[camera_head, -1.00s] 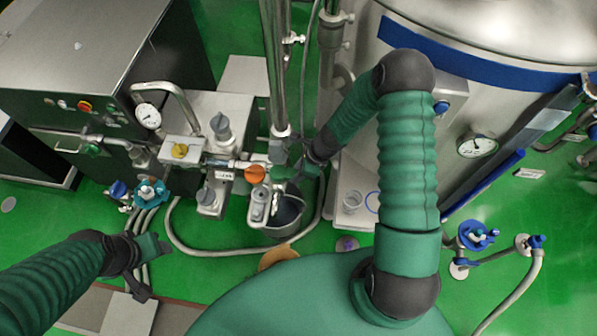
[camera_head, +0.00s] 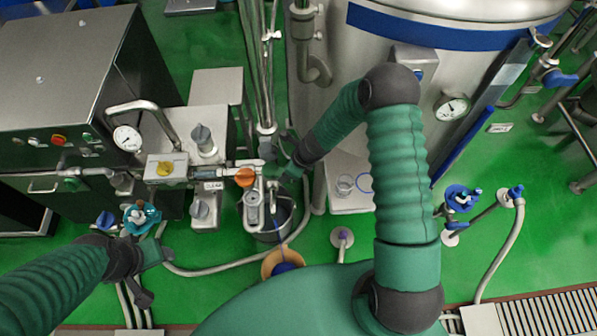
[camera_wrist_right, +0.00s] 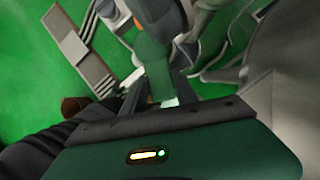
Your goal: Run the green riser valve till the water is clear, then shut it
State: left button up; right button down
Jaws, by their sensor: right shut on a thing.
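The green riser valve's handle (camera_wrist_right: 153,55) shows between my right fingers in the right wrist view. In the head view my right gripper (camera_head: 285,163) is at the foot of the vertical steel riser pipe (camera_head: 262,85), shut on that green handle, mostly hidden by the gripper. A steel bucket (camera_head: 246,222) stands below a grey outlet fitting. Its inside is dark, and I cannot tell how clear the water is. My left gripper (camera_head: 158,276) is open and empty at lower left, above the floor.
An orange knob (camera_head: 245,178), a yellow knob (camera_head: 164,169) and a teal handwheel (camera_head: 142,217) lie left of the riser. A large steel tank (camera_head: 335,80) stands behind my right arm. A pale hose (camera_head: 225,266) curves over the green floor. Blue valves (camera_head: 462,197) stand at right.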

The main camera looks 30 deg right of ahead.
jog(key=shift+s+d+f, duration=0.1)
jog(key=shift+d+f, duration=0.1)
jog(key=shift+d, duration=0.4)
jog(key=shift+s+a+r+m+h, duration=0.15)
jog(key=shift+a+m+h, duration=0.15)
jog(key=shift+a, duration=0.75)
jog(key=shift+d, duration=0.15)
jog(key=c, duration=1.2)
grip_release()
jog(key=shift+d, duration=0.25)
jog(key=shift+o, duration=1.2)
jog(key=shift+d+f, duration=0.2)
jog(key=shift+d, duration=0.2)
jog(key=shift+a+r, duration=0.2)
jog(key=shift+a, duration=0.1)
jog(key=v, duration=0.5)
jog(key=shift+a+r, duration=0.15)
pick_arm(q)
jog(key=shift+w+a+r+p, duration=0.15)
jog(key=shift+a+r+p, duration=0.4)
jog(key=shift+p, duration=0.1)
pick_arm(e)
jog(key=d+v, duration=0.1)
jog(key=v, duration=1)
pick_arm(q)
jog(key=shift+f, duration=0.15)
